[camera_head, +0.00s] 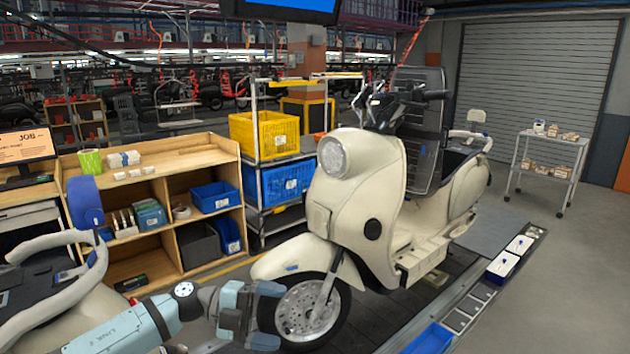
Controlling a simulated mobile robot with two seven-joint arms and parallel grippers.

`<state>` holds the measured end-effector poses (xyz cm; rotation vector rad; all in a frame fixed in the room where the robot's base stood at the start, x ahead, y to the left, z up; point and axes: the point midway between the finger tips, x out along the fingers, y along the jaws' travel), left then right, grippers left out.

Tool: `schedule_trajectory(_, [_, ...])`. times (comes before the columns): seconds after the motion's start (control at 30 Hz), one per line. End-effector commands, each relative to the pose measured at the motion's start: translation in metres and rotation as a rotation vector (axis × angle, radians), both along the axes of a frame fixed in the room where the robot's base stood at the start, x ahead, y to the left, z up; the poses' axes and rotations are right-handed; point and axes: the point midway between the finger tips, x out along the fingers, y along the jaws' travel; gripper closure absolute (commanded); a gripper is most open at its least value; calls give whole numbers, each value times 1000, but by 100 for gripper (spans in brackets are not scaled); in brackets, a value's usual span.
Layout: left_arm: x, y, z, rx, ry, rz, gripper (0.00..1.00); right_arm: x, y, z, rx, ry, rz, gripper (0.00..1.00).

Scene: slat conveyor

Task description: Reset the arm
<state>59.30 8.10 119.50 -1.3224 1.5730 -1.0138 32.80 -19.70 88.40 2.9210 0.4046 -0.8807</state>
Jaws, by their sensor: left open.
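My left arm comes in from the lower left. Its gripper (268,315) is open, with its two fingers apart and nothing seen between them. In the picture it lies just left of and partly over the front wheel of a cream scooter (345,205); I cannot tell whether it touches the wheel. The scooter stands upright on the slat conveyor. My right gripper is not in view.
A wooden shelf (196,160) with blue bins (215,196) stands behind my left arm. A rack holds a yellow crate (264,135) and a blue crate (281,182). Pale handlebars (45,240) show at lower left. A white trolley (548,155) stands right, with open floor before it.

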Motion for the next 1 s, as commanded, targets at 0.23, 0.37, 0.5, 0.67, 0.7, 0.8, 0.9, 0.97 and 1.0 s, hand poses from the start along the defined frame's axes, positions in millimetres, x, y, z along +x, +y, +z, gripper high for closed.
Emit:
schedule_trajectory(0.23, [-34,-29,-38,-376,243,304,5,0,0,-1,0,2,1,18])
schedule_trajectory(0.37, [-46,-20,-66,-501,396,513,5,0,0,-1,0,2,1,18])
schedule_trajectory(0.5, [-65,1,-109,-579,587,759,5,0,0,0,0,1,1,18])
schedule_trajectory(0.67, [-102,35,-172,-589,824,1050,5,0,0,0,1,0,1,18])
schedule_trajectory(0.7, [-115,44,-190,-578,887,1120,5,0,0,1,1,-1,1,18])
schedule_trajectory(0.8, [-153,68,-232,-534,1044,1288,5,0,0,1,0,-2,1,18])
schedule_trajectory(0.9, [-194,89,-267,-472,1181,1425,5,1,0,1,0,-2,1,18])
schedule_trajectory(0.97, [-217,98,-283,-435,1250,1488,5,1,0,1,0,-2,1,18])
schedule_trajectory(1.0, [-230,103,-291,-412,1288,1519,5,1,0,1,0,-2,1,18])
